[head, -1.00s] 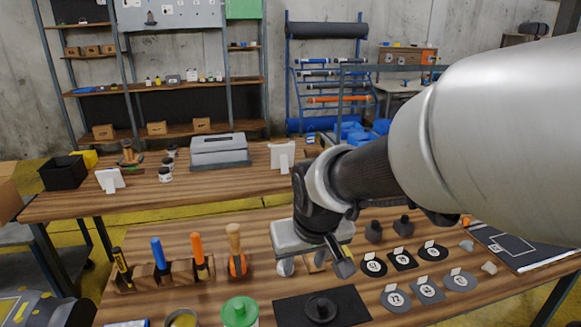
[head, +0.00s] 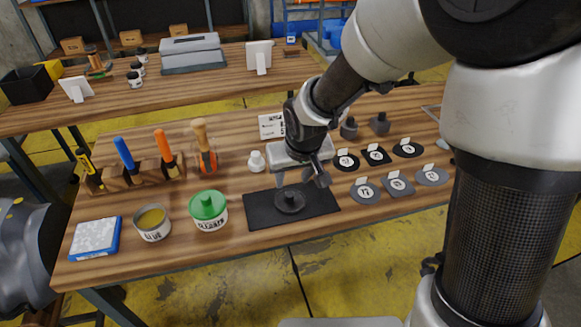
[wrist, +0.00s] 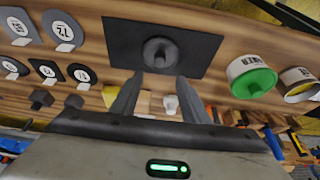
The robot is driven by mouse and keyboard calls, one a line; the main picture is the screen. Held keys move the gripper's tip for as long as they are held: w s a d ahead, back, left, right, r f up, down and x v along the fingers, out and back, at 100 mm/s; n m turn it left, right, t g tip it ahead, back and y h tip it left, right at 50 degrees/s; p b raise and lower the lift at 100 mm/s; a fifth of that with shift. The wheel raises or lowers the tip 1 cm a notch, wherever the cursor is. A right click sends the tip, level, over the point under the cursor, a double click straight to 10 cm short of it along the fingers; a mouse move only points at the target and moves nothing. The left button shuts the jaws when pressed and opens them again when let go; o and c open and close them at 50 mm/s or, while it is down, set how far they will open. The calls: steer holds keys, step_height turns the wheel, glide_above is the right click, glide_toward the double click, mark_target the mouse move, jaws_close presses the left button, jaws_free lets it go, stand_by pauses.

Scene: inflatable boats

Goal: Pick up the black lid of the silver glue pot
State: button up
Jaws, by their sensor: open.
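The black lid (head: 290,200) is a round disc with a knob on top. It lies on a dark rectangular mat (head: 262,219) near the bench's front edge. In the wrist view the lid (wrist: 160,53) sits ahead of the fingers, knob towards me. The silver glue pot (head: 153,224) stands open at the left with yellowish glue inside; it also shows in the wrist view (wrist: 300,90) at the right edge. My gripper (head: 301,181) is open and empty, just above and behind the lid. In the wrist view its two fingers (wrist: 158,92) point at the lid from either side, apparently not touching it.
A pot with a green lid (head: 208,211) stands between the silver pot and the mat. Numbered discs (head: 365,190) lie to the right. A tool rack (head: 137,176) and a blue-edged box (head: 95,239) are at left. A grey block (head: 285,154) is behind the mat.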

mark_target(290, 194)
steer(key=x, duration=0.3)
steer(key=shift+f+b, duration=0.25)
steer(key=shift+b, duration=0.05)
steer(key=x, duration=0.1)
steer(key=b+x, duration=0.1)
steer(key=x, duration=0.2)
steer(key=shift+s+d+f, duration=0.15)
steer(key=shift+s+f, duration=0.05)
steer(key=shift+f, duration=0.35)
steer(key=shift+w+f, duration=0.2)
steer(key=shift+c, duration=0.5)
jaws_close()
